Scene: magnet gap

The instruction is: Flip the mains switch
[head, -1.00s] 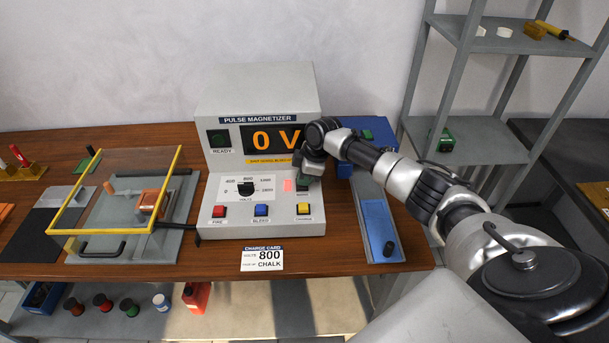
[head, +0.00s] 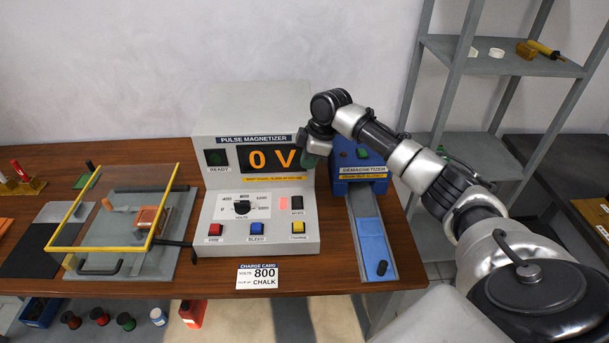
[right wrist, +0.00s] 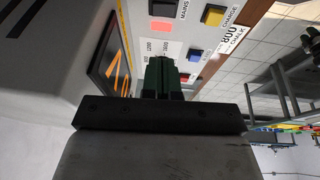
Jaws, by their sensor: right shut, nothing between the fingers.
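The pulse magnetizer (head: 208,140) stands on the table, its display (head: 268,158) reading 0 V. Its dark mains switch (head: 297,203) sits at the right of the sloped panel, with a pink-red patch (head: 282,204) beside it. The switch also shows at the top of the right wrist view (right wrist: 163,8), under the MAINS label. My right gripper (head: 309,162), with green fingertips, is above the switch near the display's right edge, apart from it. In the right wrist view the fingers (right wrist: 160,72) are together and empty. My left gripper is not in view.
The panel also has a volts dial (head: 242,207) and red, blue and yellow buttons. A blue demagnetizer (head: 360,172) with a sloping chute stands right. A clear yellow-edged guard (head: 115,205) over a fixture stands left.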

